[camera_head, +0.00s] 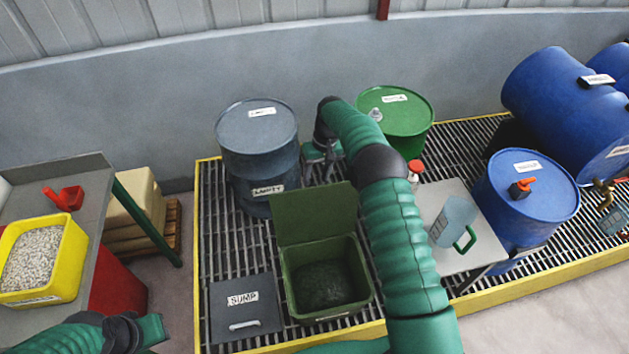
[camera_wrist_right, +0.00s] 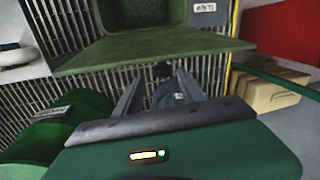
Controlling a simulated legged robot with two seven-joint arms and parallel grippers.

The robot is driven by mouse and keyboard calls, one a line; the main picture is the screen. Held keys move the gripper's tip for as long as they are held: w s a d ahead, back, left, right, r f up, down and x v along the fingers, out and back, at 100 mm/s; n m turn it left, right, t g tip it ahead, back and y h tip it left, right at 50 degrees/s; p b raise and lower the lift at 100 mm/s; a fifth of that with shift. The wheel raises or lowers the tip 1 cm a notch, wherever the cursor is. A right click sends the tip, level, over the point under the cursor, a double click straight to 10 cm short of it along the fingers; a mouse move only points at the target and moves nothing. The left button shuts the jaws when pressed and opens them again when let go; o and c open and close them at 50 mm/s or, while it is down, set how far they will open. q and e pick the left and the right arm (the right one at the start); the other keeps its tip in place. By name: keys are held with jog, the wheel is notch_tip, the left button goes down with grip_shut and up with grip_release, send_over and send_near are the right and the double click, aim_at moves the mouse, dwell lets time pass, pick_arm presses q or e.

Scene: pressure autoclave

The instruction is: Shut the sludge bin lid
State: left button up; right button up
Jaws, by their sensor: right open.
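The green sludge bin (camera_head: 325,306) stands on the grating with its lid (camera_head: 312,212) raised at the back and its mouth open, dark sludge inside. My right gripper (camera_head: 326,158) is behind the raised lid, close to its upper edge, with the arm reaching over from the right. In the right wrist view, the fingers (camera_wrist_right: 158,92) are spread and empty, pointing toward the lid (camera_wrist_right: 150,50); no contact can be made out. The bin body (camera_wrist_right: 145,15) shows beyond the lid. My left gripper (camera_head: 150,332) is partly seen at the lower left; its fingers cannot be made out.
A grey-blue drum (camera_head: 258,140) stands left of my right gripper, a green drum (camera_head: 398,118) behind my arm. A grey sump cover (camera_head: 244,308) lies left of the bin. A plate with a jug (camera_head: 453,221) and a blue drum (camera_head: 520,210) stand to the right.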

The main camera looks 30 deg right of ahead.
jog(key=shift+a+f, duration=0.2)
jog(key=shift+f, duration=0.9)
jog(key=shift+a+f, duration=0.1)
jog(key=shift+a, duration=0.25)
jog(key=shift+d, duration=0.15)
grip_shut()
